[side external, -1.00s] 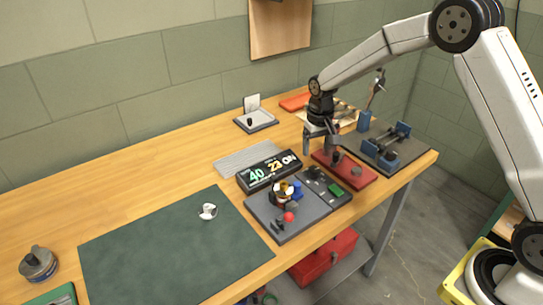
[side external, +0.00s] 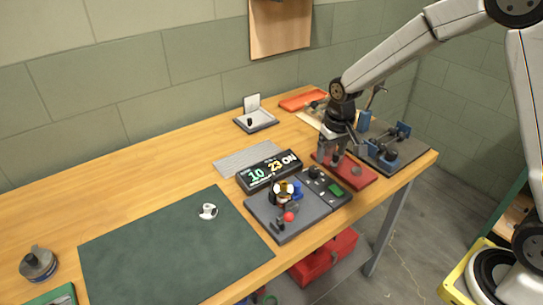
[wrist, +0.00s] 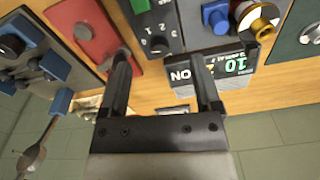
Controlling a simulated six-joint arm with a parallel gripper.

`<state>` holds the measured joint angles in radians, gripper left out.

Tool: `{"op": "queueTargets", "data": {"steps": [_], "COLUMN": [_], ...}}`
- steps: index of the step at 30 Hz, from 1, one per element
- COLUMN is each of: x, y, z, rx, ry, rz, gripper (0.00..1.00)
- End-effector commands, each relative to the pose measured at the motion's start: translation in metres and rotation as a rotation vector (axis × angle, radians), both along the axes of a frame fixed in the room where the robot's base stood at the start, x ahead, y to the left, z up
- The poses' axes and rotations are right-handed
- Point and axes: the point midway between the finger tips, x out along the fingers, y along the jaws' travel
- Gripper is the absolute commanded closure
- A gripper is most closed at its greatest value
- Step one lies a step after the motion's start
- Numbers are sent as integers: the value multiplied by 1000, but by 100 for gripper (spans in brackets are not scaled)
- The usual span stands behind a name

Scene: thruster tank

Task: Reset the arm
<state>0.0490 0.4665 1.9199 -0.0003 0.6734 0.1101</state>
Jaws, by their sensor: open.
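My gripper (side external: 331,160) is open and empty, hanging over the back left end of the red plate (side external: 366,178) in the side view. The wrist view shows its two fingers (wrist: 160,72) apart with nothing between them. The display (side external: 270,171) reads 10, 23 and ON. The grey control panel (side external: 325,189) has a dial and a green button (side external: 335,189). The dark fixture beside it (side external: 286,222) carries a brass and white part (side external: 283,194), a blue block and a red ball knob (side external: 289,216).
A dark plate with blue clamps (side external: 402,160) stands right of the red plate. An orange tray (side external: 302,100) and a small grey tray (side external: 257,122) lie at the back. The green mat (side external: 165,255) is bare except for a small white part (side external: 208,211).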

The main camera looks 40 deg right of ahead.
Motion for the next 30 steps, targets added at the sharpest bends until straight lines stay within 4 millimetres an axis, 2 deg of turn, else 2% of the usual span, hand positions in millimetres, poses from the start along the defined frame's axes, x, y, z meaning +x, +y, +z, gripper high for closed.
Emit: {"op": "queueTargets", "data": {"steps": [7, 12, 18, 24, 30], "x": [-58, -99, -138, -155, -157], "y": [10, 16, 20, 21, 22], "z": [12, 14, 12, 10, 10], "rx": [-6, -12, -18, -21, -21], "ry": [-59, -97, -132, -149, -150], "rz": [61, 102, 140, 156, 158], "gripper": [19, 19, 19, 19, 19]}}
